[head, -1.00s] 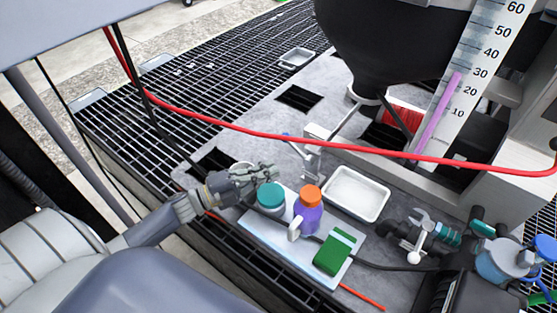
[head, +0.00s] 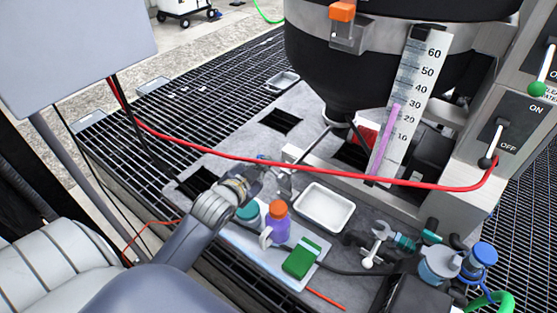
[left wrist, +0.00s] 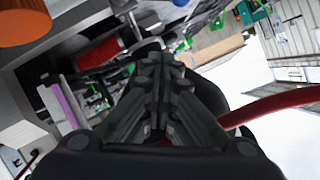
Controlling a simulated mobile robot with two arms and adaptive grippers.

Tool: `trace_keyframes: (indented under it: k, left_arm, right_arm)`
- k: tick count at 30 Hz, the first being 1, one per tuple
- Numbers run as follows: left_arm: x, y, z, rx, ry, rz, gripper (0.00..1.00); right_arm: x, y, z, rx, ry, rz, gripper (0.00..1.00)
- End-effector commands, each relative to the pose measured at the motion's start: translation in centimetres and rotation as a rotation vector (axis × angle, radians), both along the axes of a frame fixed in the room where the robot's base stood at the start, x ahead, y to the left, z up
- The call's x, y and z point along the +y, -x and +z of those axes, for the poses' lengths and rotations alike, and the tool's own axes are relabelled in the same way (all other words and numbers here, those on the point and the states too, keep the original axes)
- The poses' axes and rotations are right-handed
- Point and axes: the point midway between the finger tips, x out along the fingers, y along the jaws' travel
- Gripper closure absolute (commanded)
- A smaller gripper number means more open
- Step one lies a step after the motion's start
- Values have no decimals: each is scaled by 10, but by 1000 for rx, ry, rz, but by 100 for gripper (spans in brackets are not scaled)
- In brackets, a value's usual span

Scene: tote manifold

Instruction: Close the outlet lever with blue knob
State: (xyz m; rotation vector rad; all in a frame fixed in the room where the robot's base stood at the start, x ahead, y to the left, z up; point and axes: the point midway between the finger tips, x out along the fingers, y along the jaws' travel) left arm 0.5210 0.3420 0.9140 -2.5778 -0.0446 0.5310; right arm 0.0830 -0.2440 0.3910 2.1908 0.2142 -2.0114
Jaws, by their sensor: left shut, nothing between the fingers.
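The lever cannot be made out in that view. My right gripper is not in view.
A red hose (head: 300,167) crosses just past my left gripper. A teal-capped jar (head: 248,213), orange-capped purple bottle (head: 276,226) and green box (head: 301,259) stand close by. A white tray (head: 324,208) lies to the right. The black hopper (head: 330,75) is above.

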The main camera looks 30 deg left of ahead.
Motion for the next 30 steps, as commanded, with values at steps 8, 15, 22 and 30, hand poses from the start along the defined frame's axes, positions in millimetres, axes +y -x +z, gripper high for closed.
trace_keyframes:
  k: [8, 15, 22, 30]
  left_arm:
    - [2, -16, -7, 15, 13, 8, 100]
    - [7, -52, -21, 13, 12, 6, 100]
    - [12, -84, -35, 13, 11, 7, 100]
    - [27, -85, -64, 16, 10, 6, 100]
  right_arm:
    - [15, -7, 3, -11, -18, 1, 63]
    - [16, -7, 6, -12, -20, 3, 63]
    - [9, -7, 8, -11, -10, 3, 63]
    - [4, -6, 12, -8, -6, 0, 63]
